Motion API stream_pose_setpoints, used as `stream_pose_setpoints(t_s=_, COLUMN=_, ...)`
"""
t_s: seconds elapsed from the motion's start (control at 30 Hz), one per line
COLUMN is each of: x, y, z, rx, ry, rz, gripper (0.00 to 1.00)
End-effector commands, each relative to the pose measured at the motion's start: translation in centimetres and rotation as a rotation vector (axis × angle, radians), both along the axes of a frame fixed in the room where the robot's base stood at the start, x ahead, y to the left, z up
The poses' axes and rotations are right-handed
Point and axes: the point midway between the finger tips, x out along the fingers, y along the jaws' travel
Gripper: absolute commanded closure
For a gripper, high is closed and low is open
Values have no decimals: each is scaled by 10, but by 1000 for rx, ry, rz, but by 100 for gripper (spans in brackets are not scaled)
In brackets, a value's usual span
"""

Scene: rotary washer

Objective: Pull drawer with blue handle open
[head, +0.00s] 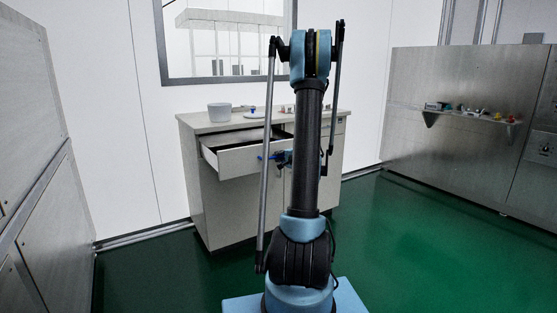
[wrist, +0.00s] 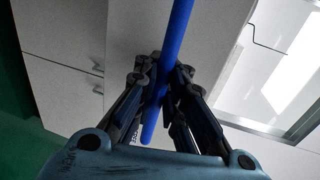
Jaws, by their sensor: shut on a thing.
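The drawer (head: 232,161) with the blue handle stands partly open from the grey cabinet (head: 217,205) in the head view, with a dark gap behind its front. The blue handle (head: 265,157) shows in part beside my arm. In the wrist view the blue handle (wrist: 176,45) runs as a bar between the fingers of my gripper (wrist: 158,92), which is shut on it. In the head view my arm hides part of the drawer front and most of my gripper.
A grey-white tub (head: 219,112) and small items stand on the cabinet top. A metal shelf (head: 470,116) with several small objects is on the right wall. Metal panels (head: 30,130) stand at the left. The green floor (head: 430,245) is clear at the right.

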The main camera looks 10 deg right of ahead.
Motion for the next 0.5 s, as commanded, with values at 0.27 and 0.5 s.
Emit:
stream_pose_setpoints(t_s=0.27, x=-2, y=1, z=-1, rx=-1, ry=2, rz=2, gripper=69)
stream_pose_setpoints(t_s=0.5, x=-4, y=0, z=0, rx=0, ry=1, rz=0, gripper=69)
